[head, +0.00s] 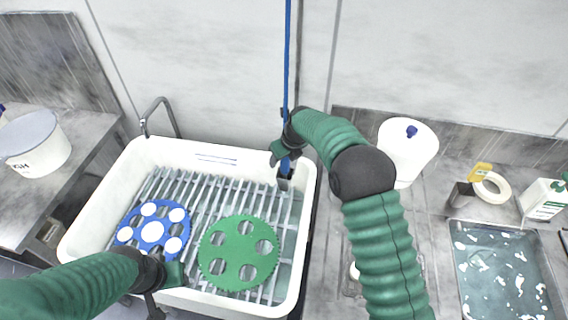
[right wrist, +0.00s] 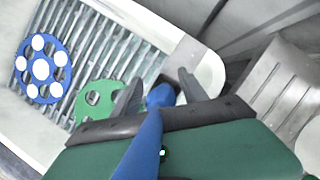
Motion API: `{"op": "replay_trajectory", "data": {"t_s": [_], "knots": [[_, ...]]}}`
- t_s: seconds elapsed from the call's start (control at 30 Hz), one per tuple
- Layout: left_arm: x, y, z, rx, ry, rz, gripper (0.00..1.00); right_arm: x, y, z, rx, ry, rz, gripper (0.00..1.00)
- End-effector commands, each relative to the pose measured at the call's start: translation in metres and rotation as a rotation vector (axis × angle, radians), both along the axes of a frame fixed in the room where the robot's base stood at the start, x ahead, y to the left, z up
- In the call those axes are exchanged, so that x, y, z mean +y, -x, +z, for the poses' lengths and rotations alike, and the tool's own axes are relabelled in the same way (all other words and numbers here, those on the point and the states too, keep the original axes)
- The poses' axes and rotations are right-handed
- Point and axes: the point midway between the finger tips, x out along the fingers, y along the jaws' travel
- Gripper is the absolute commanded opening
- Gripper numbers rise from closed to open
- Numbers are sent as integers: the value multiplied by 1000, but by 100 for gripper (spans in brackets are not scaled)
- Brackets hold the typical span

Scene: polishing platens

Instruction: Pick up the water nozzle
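The water nozzle (head: 285,166) hangs on a blue hose (head: 287,60) over the back right corner of the white sink. In the right wrist view the blue nozzle (right wrist: 161,95) lies between the fingers of my right gripper (right wrist: 160,92), with its dark lower end beyond them. The fingers look apart, with a small gap on each side of the nozzle. My right gripper (head: 285,150) is partly hidden by its own arm in the head view. My left gripper (head: 168,288) is at the sink's front edge, near the blue platen; its finger opening is unclear.
The white sink (head: 82,215) holds a metal rack with a blue platen (head: 152,229) and a green platen (head: 238,253). A faucet (head: 158,112) stands at its back left.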

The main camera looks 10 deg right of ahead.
Motion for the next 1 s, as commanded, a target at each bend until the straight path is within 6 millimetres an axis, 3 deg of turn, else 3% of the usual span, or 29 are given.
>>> {"op": "replay_trajectory", "data": {"t_s": [0.03,0.37,0.73,1.0], "knots": [[0,0,0,0,0,0,40,0,0,0,0,0,0,42],[0,0,0,0,0,0,40,0,0,0,0,0,0,0],[0,0,0,0,0,0,40,0,-1,7,-2,0,0,0],[0,0,-2,0,0,0,40,1,-1,68,-7,0,1,0]]}}
